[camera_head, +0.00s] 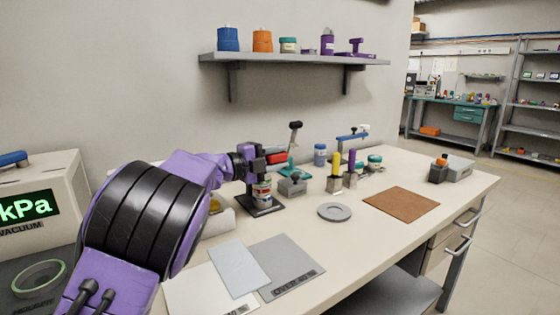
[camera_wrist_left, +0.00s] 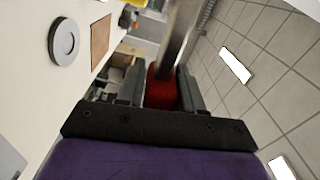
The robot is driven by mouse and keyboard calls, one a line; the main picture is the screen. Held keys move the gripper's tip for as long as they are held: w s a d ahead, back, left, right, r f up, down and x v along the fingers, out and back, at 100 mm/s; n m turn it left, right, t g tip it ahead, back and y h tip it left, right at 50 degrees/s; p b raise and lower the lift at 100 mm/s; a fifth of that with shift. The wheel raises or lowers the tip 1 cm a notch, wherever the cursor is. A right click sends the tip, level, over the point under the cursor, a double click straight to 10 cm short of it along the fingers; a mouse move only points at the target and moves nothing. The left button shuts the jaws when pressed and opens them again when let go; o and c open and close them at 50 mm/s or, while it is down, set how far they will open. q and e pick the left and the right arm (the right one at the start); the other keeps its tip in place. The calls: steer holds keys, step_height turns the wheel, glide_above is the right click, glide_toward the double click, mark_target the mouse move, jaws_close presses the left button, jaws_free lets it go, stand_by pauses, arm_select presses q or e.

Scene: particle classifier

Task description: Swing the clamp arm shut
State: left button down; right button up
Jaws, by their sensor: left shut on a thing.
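My left gripper (camera_head: 266,159) reaches in from the left, above the middle of the workbench. Its two fingers are closed around a red handle (camera_head: 278,157). In the left wrist view the red handle (camera_wrist_left: 161,92) sits between the fingers, and a grey metal bar (camera_wrist_left: 180,35) runs on from it. This looks like the clamp arm, but its hinge and exact angle are hard to make out. Below the gripper, a small jar (camera_head: 262,193) stands on a dark base plate (camera_head: 265,207). My wrist partly hides this spot. My right gripper is not in view.
A black-knobbed lever (camera_head: 295,126) stands just behind. Grey sheets (camera_head: 285,268) lie in front; a vacuum unit (camera_head: 45,205) stands left. A brown mat (camera_head: 401,204) lies right.

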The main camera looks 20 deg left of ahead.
arm_select(q)
steer(key=shift+a+f, duration=0.15)
steer(key=shift+f, duration=0.45)
steer(key=c, duration=0.8)
jaws_free()
steer(key=shift+s+a, duration=0.1)
steer(key=shift+s, duration=0.05)
steer(key=shift+c, duration=0.2)
steer(key=shift+a, duration=0.2)
steer(key=shift+d+r, duration=0.15)
steer(key=shift+d, duration=0.05)
steer(key=shift+s+a, duration=0.1)
steer(key=shift+s, duration=0.1)
steer(key=b+v, duration=0.1)
steer(key=v, duration=0.9)
steer(key=shift+a, duration=0.2)
steer(key=shift+s, duration=0.1)
